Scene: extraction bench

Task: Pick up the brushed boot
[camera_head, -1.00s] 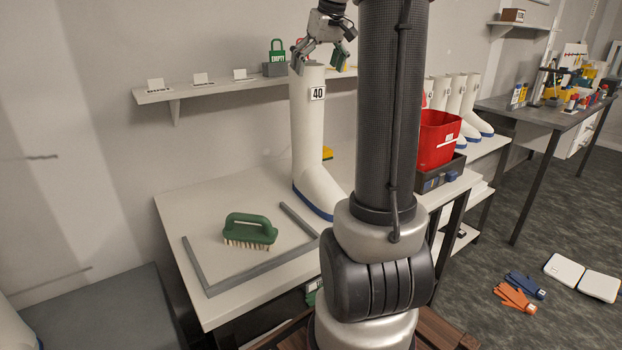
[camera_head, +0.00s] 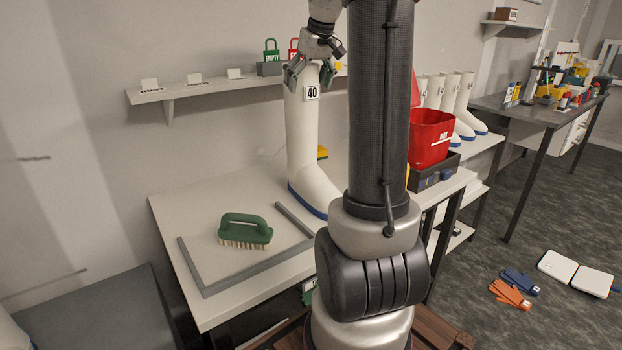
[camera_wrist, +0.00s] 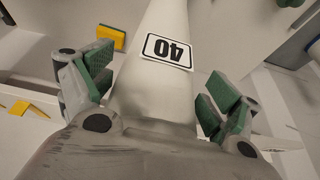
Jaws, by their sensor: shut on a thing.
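A tall white boot (camera_head: 302,140) with a blue sole and a "40" label stands upright on the white bench (camera_head: 190,225). My gripper (camera_head: 310,76) is at the top of its shaft, shut on it from above. In the wrist view the shaft (camera_wrist: 150,85) lies between the green-padded fingers of my gripper (camera_wrist: 155,88), with the label between them. The boot's sole appears to rest on the bench. My arm hides part of the bench to the right of the boot.
A green brush (camera_head: 245,230) lies on the bench inside a grey angled edging (camera_head: 250,272). A red bin (camera_head: 430,138) and several other white boots (camera_head: 463,100) stand to the right. A wall shelf (camera_head: 205,90) with padlocks runs behind the boot.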

